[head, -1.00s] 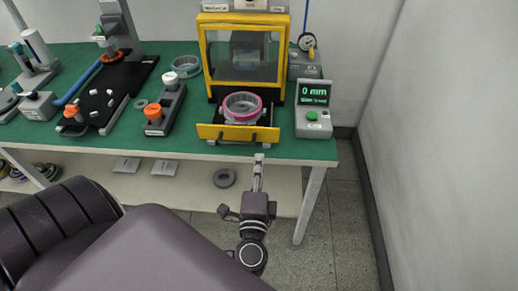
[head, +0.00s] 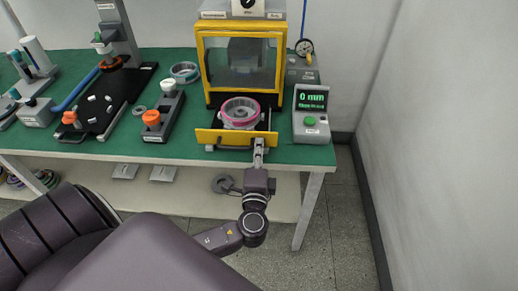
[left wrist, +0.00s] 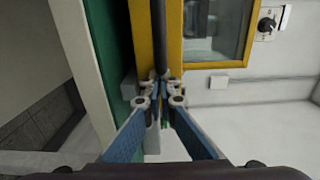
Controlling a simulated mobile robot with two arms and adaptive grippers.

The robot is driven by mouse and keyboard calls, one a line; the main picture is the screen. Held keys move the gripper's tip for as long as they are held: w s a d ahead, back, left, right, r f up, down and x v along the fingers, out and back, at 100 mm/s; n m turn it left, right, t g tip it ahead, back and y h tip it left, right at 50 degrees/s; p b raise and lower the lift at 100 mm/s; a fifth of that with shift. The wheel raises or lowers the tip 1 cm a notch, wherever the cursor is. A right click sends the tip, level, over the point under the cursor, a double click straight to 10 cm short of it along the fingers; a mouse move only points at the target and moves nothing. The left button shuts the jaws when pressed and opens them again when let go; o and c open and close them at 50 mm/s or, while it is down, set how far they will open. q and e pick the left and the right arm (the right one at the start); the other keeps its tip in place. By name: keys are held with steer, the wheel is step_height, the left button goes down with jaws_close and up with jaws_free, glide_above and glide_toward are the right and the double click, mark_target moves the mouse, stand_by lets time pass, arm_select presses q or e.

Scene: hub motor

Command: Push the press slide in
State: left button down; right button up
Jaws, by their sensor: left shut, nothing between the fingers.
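The press slide is a tray with a yellow front plate (head: 222,138), and it stands pulled out in front of the yellow-framed press (head: 202,75). A pink-rimmed ring part (head: 240,112) sits on the slide. My left gripper (head: 259,143) is shut and empty, with its fingertips at the right part of the slide's front plate. Whether they touch it cannot be told. In the left wrist view the closed fingertips (left wrist: 160,82) lie close to the yellow plate (left wrist: 143,45). My right gripper is not in view.
A grey display unit (head: 311,122) reading 0 mm stands right of the slide. A block with orange and white knobs (head: 165,115) and a black fixture board (head: 110,100) stand to the left on the green table. A wall closes the right side.

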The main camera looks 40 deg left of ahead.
mark_target(261, 129)
arm_select(q)
steer(key=b+x, duration=0.2)
steer(key=x, duration=0.5)
steer(key=shift+w+a+f, duration=0.1)
steer(key=shift+w+a, duration=0.05)
steer(key=shift+w, duration=0.05)
steer(key=shift+w+a, duration=0.15)
steer(key=shift+w, duration=0.05)
steer(key=shift+s, duration=0.15)
steer(key=s+d+r+g+h+p, duration=0.1)
steer(key=s+d+r+g+p, duration=0.25)
steer(key=s+d+p, duration=0.6)
steer(key=shift+t+h, duration=0.3)
steer(key=shift+t, duration=0.05)
steer(key=x, duration=0.4)
steer(key=a+x, duration=0.1)
steer(key=x, duration=0.3)
steer(key=s+a+x, duration=0.1)
steer(key=x, duration=0.4)
steer(key=shift+a+r, duration=0.15)
steer(key=shift+r, duration=0.2)
